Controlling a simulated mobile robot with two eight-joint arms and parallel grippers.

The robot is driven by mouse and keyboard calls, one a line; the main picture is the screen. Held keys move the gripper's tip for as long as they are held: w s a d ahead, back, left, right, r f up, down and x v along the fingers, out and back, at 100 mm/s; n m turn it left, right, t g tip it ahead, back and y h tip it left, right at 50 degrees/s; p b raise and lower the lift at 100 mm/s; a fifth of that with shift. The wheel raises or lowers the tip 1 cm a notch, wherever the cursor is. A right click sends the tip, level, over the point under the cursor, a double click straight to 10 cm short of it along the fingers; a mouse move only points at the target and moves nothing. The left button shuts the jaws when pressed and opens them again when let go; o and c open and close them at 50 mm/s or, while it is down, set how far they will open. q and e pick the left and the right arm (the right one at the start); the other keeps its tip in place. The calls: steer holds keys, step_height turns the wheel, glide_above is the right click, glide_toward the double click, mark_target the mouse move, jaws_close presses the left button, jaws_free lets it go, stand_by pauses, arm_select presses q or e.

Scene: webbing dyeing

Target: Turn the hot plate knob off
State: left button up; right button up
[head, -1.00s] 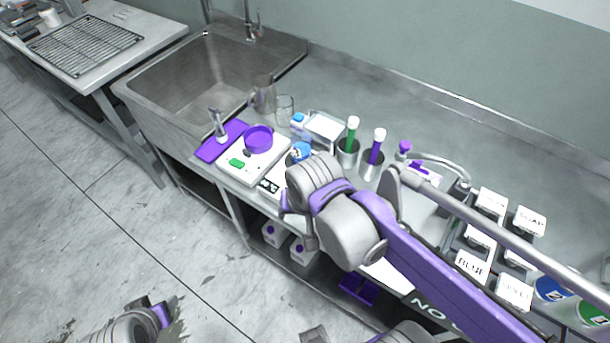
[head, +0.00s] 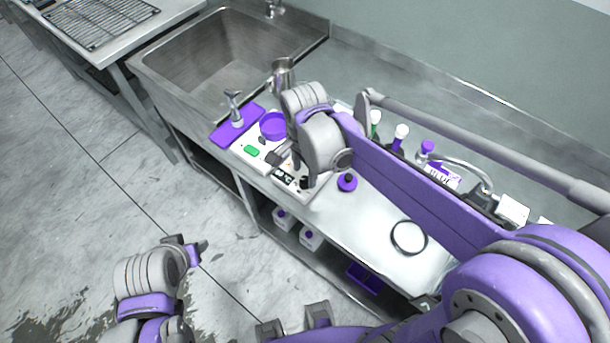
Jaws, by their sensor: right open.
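The hot plate (head: 311,194) appears to be the white unit with a small dark display (head: 284,176) on its front, near the counter's front edge. My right gripper (head: 291,169) is open just above that front panel, its dark fingertips apart and pointing down. My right wrist and forearm cover most of the unit's top. I cannot pick out the knob clearly; it may be hidden at the fingers, and I cannot tell if they touch it. My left gripper (head: 193,247) is low at the bottom left, over the floor and away from the counter; its jaw opening is unclear.
A white scale (head: 244,141) with a purple bowl (head: 272,126) and a purple mat (head: 226,133) stand left of the hot plate. A purple round item (head: 347,183) sits right of it. A black ring (head: 409,238) lies on the clear counter. The sink (head: 220,65) is behind left.

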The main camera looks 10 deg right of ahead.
mark_target(305, 182)
steer(key=shift+f, duration=1.35)
jaws_close()
